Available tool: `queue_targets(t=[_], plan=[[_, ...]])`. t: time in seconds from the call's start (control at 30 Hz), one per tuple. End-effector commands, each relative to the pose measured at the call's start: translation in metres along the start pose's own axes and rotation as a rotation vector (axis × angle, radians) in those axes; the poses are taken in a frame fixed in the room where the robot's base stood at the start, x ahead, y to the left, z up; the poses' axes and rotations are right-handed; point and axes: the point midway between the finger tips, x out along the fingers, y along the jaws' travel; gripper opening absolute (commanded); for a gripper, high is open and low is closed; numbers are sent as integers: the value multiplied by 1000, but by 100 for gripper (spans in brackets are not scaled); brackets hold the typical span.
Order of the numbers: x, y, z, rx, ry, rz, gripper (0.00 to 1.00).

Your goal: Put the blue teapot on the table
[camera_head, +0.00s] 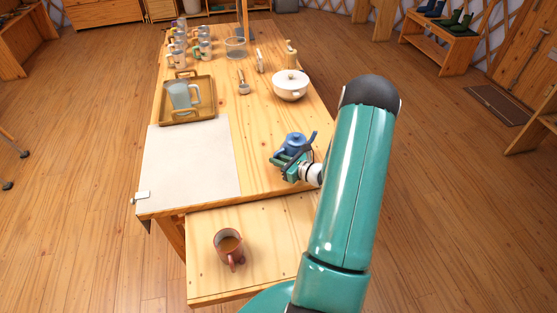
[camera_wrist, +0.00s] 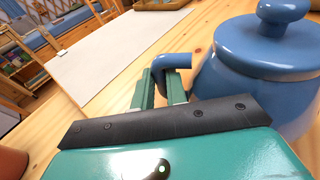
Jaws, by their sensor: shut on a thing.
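The blue teapot (camera_head: 293,143) is upright over the right front part of the wooden table (camera_head: 255,120), lid on. My green gripper (camera_head: 287,162) is right at it, on its near side. In the wrist view the teapot (camera_wrist: 270,75) fills the right side. My gripper's fingers (camera_wrist: 160,88) are shut on a blue curved part of it, which looks like the handle. The teapot's underside is hidden, so I cannot tell whether it touches the table.
A pale mat (camera_head: 190,163) lies left of the teapot. A reddish mug (camera_head: 229,248) stands on the lower front board (camera_head: 265,275).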

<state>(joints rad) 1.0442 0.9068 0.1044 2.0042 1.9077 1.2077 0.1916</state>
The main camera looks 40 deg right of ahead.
Motion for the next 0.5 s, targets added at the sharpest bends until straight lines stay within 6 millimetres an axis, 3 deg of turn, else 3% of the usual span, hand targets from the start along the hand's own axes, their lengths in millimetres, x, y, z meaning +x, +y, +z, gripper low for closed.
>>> queue_targets(t=[0.03,0.07,0.17,0.5], plan=[[0,0,0,-2,-2,0,0],[0,0,-2,1,0,0,18],[0,0,-1,0,0,0,36],[0,0,0,0,0,-1,36]])
